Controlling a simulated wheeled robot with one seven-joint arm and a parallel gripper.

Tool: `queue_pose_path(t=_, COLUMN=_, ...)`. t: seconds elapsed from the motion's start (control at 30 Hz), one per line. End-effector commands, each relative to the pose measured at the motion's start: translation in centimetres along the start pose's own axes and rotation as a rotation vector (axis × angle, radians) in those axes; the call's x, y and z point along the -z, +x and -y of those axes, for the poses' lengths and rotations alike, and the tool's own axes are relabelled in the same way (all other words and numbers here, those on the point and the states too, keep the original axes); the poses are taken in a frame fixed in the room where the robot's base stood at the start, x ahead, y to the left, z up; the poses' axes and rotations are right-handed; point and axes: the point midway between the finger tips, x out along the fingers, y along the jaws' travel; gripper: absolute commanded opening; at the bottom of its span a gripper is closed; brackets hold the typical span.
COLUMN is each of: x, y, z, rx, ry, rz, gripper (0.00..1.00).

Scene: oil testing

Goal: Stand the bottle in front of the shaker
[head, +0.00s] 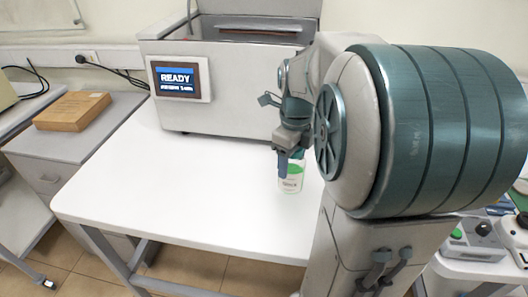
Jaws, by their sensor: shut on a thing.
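The shaker (222,85) is a large grey box with its top open and a lit screen (180,79) reading "READY" on its front left. It stands at the back of the white table (190,195). The bottle (290,184) is white and green with a label, and is upright in front of the shaker, toward its right side. My gripper (290,160) points down and is shut on the bottle's upper part. The gripper hides part of the bottle. I cannot tell for sure whether the bottle's base touches the table.
My arm covers the right part of the view and hides the table's right side. The table is clear to the left and front of the bottle. A brown box (73,111) lies on a grey cabinet (75,150) at left. A device (474,238) stands at lower right.

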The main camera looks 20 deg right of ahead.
Motion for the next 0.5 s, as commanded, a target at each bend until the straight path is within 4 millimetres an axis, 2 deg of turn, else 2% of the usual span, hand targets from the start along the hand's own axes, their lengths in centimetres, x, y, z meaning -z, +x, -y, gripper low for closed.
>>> queue_pose_path(t=0.1, x=-1.7, y=1.0, z=0.4, rx=0.000, ry=-0.001, rz=-0.002, gripper=0.26)
queue_pose_path(t=0.2, x=-2.4, y=1.4, z=0.6, rx=0.001, ry=0.002, rz=0.000, gripper=0.26)
queue_pose_path(t=0.33, x=-2.6, y=2.2, z=0.7, rx=-0.001, ry=0.005, rz=-0.001, gripper=0.26)
queue_pose_path(t=0.5, x=-2.5, y=4.7, z=0.7, rx=-0.002, ry=0.005, rz=-0.002, gripper=0.26)
